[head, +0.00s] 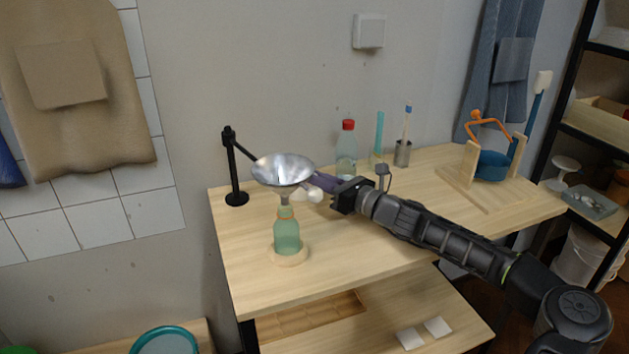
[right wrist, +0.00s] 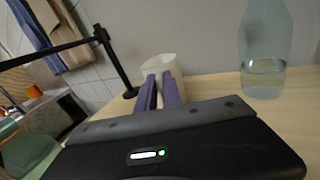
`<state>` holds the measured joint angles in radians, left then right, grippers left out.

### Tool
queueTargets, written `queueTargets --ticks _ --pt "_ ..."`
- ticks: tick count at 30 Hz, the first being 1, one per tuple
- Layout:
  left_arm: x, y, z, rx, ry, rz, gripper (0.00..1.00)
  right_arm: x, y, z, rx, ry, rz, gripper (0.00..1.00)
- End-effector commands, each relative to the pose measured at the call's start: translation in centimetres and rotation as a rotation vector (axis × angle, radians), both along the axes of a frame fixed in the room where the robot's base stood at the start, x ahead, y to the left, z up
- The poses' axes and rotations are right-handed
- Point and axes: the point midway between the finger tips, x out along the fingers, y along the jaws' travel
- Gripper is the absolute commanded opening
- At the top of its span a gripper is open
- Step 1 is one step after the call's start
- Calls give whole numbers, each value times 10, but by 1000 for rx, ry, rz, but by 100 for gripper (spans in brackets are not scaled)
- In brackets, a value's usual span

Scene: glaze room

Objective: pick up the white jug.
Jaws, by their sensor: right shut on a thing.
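The white jug (head: 314,196) is mostly hidden behind the metal funnel and my right gripper in the head view. In the right wrist view the jug (right wrist: 158,66) shows its pale upper part beyond and between the purple fingers. My right gripper (head: 318,181) reaches in from the right and is shut on the jug; its fingers also show in the right wrist view (right wrist: 162,88). Whether the jug touches the table cannot be told. My left gripper is not in view.
The funnel (head: 283,168) sits above a green bottle (head: 287,237) on a round wooden base, near a black stand (head: 233,170). A clear red-capped bottle (head: 346,150) stands behind the gripper. The table's front middle (head: 350,250) is clear.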

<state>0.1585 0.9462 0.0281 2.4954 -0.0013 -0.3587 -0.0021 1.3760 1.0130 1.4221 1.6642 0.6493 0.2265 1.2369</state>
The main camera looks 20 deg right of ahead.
Motion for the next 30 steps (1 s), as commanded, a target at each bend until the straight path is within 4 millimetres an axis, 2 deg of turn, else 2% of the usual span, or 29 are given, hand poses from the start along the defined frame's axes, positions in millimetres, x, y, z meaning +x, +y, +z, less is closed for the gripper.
queueTargets --ticks 11,30 --pt "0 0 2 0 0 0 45 0 0 16 -1 -1 1 0" --pt "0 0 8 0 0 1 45 0 0 77 -3 -1 0 0"
